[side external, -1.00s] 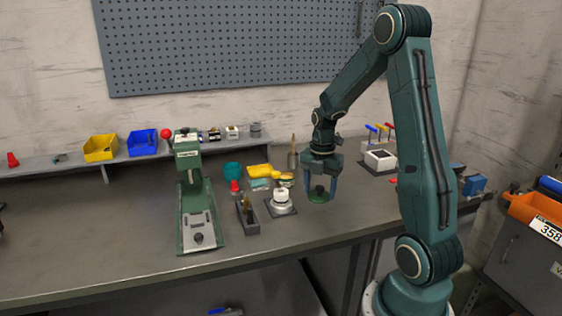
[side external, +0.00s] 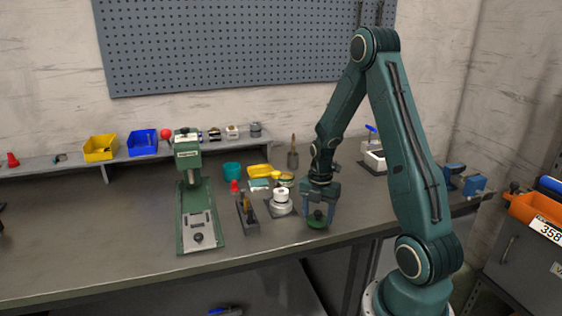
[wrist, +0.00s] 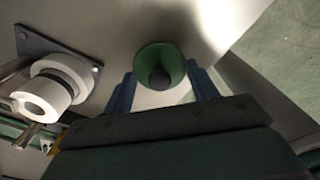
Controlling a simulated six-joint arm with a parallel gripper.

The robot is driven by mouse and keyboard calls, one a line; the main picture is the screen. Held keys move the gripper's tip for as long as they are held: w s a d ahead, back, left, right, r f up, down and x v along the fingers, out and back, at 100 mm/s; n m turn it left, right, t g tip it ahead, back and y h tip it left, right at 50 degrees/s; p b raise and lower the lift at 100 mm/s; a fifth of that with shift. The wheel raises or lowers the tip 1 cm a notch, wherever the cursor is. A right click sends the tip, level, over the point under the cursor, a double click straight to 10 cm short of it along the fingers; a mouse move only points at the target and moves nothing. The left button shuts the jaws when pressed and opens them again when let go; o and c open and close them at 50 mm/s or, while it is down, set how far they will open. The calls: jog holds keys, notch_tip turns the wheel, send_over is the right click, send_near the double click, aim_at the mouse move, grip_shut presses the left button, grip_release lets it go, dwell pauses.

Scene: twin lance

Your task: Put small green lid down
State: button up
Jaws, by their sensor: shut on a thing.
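The small green lid (side external: 316,223) is a round green disc with a dark knob on top. It is at the front part of the bench, near the front edge, in the side view. My gripper (side external: 318,214) points down and is shut on the lid's knob, with a blue finger on each side. In the wrist view the lid (wrist: 160,66) shows its dark knob between the two blue fingertips (wrist: 162,84). I cannot tell whether the lid touches the bench top or hangs just above it.
A white round fixture on a dark square plate (side external: 281,201) stands just left of the gripper. Left of that are a dark holder with upright tools (side external: 247,217) and a green press (side external: 190,190). The bench's front edge (side external: 300,246) is close to the lid.

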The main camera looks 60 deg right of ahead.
aim_at(318, 212)
jog(key=shift+f, duration=0.4)
jog(key=shift+f, duration=0.1)
jog(key=o, duration=1)
jog(key=shift+c, duration=0.2)
notch_tip(318, 212, up, 12)
jog(key=shift+r, duration=0.2)
dwell(0.4)
